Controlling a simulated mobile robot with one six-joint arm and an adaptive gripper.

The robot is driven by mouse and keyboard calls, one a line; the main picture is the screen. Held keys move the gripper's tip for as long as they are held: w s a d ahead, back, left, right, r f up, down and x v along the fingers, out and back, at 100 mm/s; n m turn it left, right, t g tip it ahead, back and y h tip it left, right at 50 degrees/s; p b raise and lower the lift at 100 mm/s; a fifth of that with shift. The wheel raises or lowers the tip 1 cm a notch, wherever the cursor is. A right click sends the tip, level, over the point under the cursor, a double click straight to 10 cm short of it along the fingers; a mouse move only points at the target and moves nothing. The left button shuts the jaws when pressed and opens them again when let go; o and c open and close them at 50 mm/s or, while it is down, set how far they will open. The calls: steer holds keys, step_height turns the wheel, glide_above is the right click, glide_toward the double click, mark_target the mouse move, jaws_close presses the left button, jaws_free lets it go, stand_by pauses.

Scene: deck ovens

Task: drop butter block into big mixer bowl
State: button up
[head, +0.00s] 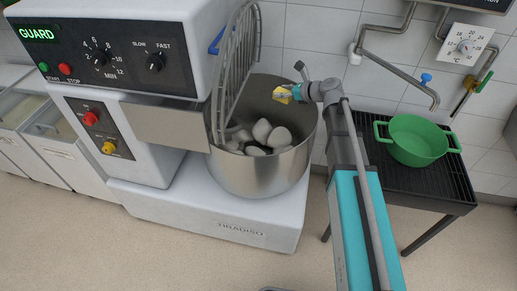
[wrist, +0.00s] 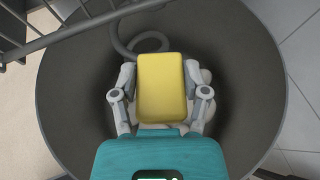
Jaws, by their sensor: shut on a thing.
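The yellow butter block (wrist: 161,88) is held between the fingers of my gripper (wrist: 160,92) in the wrist view. The bowl is steel and holds several pale rounded lumps (head: 262,135). In the wrist view the dark inside of the bowl (wrist: 75,110) surrounds the block from below, with a curled hook behind it. My gripper is shut on the block above the bowl.
The wire guard (head: 232,75) stands raised at the bowl's left; its bars show top left in the wrist view (wrist: 75,30). A green pot (head: 415,140) sits on a black rack (head: 440,185) at the right. Pipes and a tap (head: 400,80) run along the tiled wall.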

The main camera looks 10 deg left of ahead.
steer(key=shift+w+d+f+b, duration=0.15)
steer(key=shift+w+f+b, duration=0.4)
steer(key=shift+w+f, duration=0.2)
steer(key=shift+w+d+f+b, duration=0.15)
steer(key=shift+w+f+b, duration=0.45)
steer(key=shift+f, duration=0.25)
steer(key=shift+f, duration=0.15)
step_height(320, 180, down, 6)
steer(key=b, duration=0.6)
steer(key=o, duration=1.3)
steer(key=shift+c, duration=0.2)
steer(key=shift+r, duration=0.3)
